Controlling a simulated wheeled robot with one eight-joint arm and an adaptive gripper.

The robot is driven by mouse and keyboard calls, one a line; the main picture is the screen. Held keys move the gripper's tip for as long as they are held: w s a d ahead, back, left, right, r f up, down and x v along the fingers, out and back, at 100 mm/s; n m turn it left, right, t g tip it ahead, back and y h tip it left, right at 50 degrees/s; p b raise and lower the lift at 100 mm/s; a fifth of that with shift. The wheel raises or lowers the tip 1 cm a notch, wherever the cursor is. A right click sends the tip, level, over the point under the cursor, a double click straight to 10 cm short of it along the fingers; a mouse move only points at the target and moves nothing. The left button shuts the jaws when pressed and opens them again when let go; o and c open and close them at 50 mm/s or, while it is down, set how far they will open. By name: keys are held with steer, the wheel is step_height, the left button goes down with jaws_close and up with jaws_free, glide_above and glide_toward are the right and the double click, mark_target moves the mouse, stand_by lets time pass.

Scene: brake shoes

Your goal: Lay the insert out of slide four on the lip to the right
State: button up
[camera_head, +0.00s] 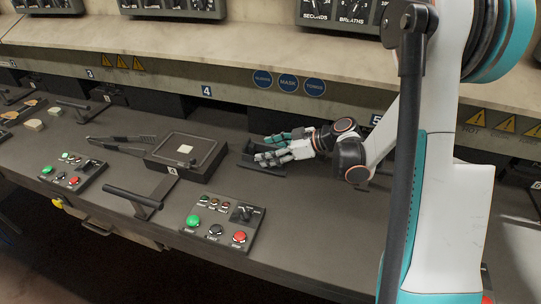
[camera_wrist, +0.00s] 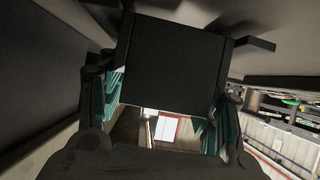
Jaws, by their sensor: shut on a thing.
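The slide marked four is a dark box (camera_head: 160,167) on the grey bench, with a 4 label at its front edge. A small pale square piece (camera_head: 184,149) lies on its top. My gripper (camera_head: 272,150) is to the right of this box, low over the bench and apart from it. It is shut on a dark piece (camera_head: 247,157), whose broad, flat black square face (camera_wrist: 175,62) fills much of the wrist view between the teal fingers. The fingers hide part of it in the head view. I cannot tell whether it is the insert or whether it touches the bench.
A black bar handle (camera_head: 133,197) stands in front of the box, and dark tongs (camera_head: 120,143) lie to its left. Button panels (camera_head: 223,222) and (camera_head: 73,171) sit along the front. Bare bench lies front right.

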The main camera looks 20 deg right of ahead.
steer(key=shift+f, duration=0.3)
steer(key=shift+f, duration=0.2)
steer(key=o, duration=1.5)
steer(key=shift+c, duration=0.2)
steer(key=shift+r, duration=0.1)
steer(key=shift+r, duration=0.2)
steer(key=p+v, duration=0.3)
steer(key=v, duration=0.9)
steer(key=shift+f, duration=0.2)
